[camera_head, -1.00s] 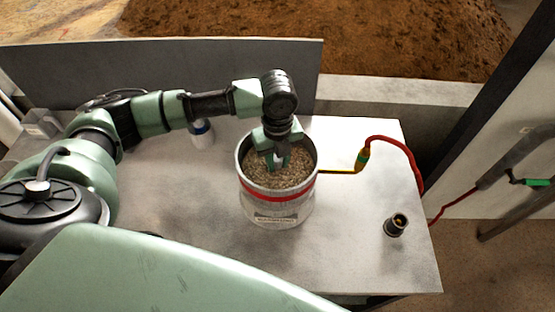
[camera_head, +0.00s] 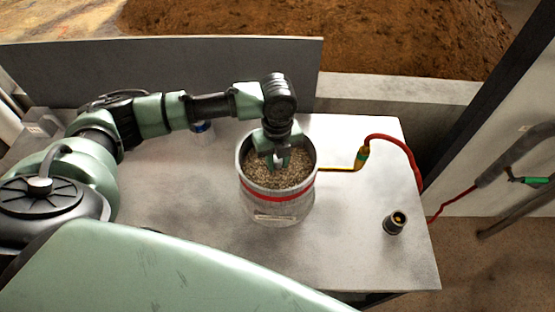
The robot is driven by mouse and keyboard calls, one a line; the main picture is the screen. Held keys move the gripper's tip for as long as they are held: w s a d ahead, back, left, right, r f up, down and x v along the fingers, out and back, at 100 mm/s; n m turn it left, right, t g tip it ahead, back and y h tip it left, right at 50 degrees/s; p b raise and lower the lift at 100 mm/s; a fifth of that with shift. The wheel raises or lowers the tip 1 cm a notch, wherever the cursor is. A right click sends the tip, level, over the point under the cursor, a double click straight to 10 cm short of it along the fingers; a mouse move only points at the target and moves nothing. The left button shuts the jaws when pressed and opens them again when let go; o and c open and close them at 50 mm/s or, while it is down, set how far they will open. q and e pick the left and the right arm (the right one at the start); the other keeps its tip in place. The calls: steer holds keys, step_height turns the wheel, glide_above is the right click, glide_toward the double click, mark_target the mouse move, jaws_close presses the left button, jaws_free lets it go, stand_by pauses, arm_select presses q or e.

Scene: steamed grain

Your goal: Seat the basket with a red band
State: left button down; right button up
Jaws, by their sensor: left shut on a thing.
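The metal basket with a red band (camera_head: 277,197) is upright on the white table and full of brown grain (camera_head: 280,178). It has a pale label low on its front. A yellow pipe meets its right side. My left gripper (camera_head: 279,160) points down inside the basket's mouth, just over the grain at its far side. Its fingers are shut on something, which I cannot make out. The basket's base and whatever lies beneath it are hidden from this angle. My right gripper does not show.
The white table (camera_head: 350,235) is mostly bare. A red hose (camera_head: 400,145) joins the yellow pipe at right. A small black cylinder (camera_head: 395,223) stands at the front right. A grey panel (camera_head: 170,75) borders the back.

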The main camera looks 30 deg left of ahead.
arm_select(q)
steer(key=shift+f+p, duration=0.1)
steer(key=shift+p, duration=0.25)
stand_by(0.5)
steer(key=c, duration=1.1)
jaws_free()
steer(key=shift+s+f, duration=0.1)
steer(key=shift+r, duration=0.35)
step_height(320, 180, up, 6)
steer(key=shift+d+r+b, duration=0.1)
steer(key=shift+r+b, duration=0.1)
steer(key=shift+b, duration=0.6)
steer(key=shift+r, duration=0.45)
